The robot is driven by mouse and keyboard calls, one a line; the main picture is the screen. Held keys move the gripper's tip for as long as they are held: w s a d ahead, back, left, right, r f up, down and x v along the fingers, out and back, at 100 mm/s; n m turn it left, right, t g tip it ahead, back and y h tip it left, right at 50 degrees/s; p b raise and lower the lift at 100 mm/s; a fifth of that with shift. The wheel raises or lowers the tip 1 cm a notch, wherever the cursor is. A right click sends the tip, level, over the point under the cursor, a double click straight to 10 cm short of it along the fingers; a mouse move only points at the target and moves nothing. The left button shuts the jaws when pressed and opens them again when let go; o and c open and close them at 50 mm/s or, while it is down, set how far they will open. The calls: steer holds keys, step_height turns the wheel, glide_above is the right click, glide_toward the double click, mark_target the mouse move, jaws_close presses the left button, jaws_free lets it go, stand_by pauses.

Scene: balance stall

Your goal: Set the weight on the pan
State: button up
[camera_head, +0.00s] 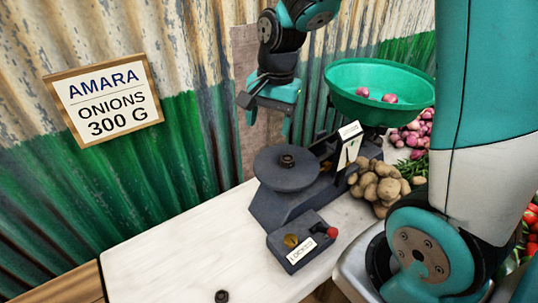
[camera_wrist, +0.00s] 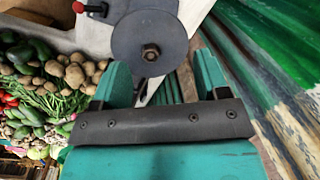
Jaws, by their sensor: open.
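A small dark weight (camera_head: 287,160) sits near the middle of the dark round pan (camera_head: 270,167) of the balance. The wrist view shows the weight (camera_wrist: 150,53) upright on the pan (camera_wrist: 128,42), just beyond my fingertips. My gripper (camera_head: 268,100) is open and empty, above the pan and apart from it. Its two teal fingers show in the wrist view (camera_wrist: 163,78), with nothing between them. A second small dark weight (camera_head: 222,296) lies on the pale counter at the bottom edge. The green bowl (camera_head: 345,95) of the balance holds two onions (camera_head: 390,98) and sits higher than the pan.
A small box marked LOCKED (camera_head: 290,236), with a red knob, stands in front of the balance. Potatoes (camera_head: 378,184) and onions (camera_head: 408,135) are heaped to its right. A sign (camera_head: 104,98) reads AMARA, ONIONS, 300 G. The counter's left part (camera_head: 170,255) is clear.

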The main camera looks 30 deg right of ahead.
steer(key=s+a+r+n+y, duration=0.1)
steer(key=s+a+r+n, duration=0.2)
steer(key=s+a+n, duration=0.4)
steer(key=s+a+r+n+y, duration=0.2)
steer(key=s+a+r+n, duration=0.1)
steer(key=s+a+n, duration=0.4)
steer(key=s+n, duration=0.3)
steer(key=s, duration=0.1)
steer(key=shift+s+n+g, duration=0.25)
steer(key=shift+n+g, duration=0.05)
steer(key=shift+c, duration=0.2)
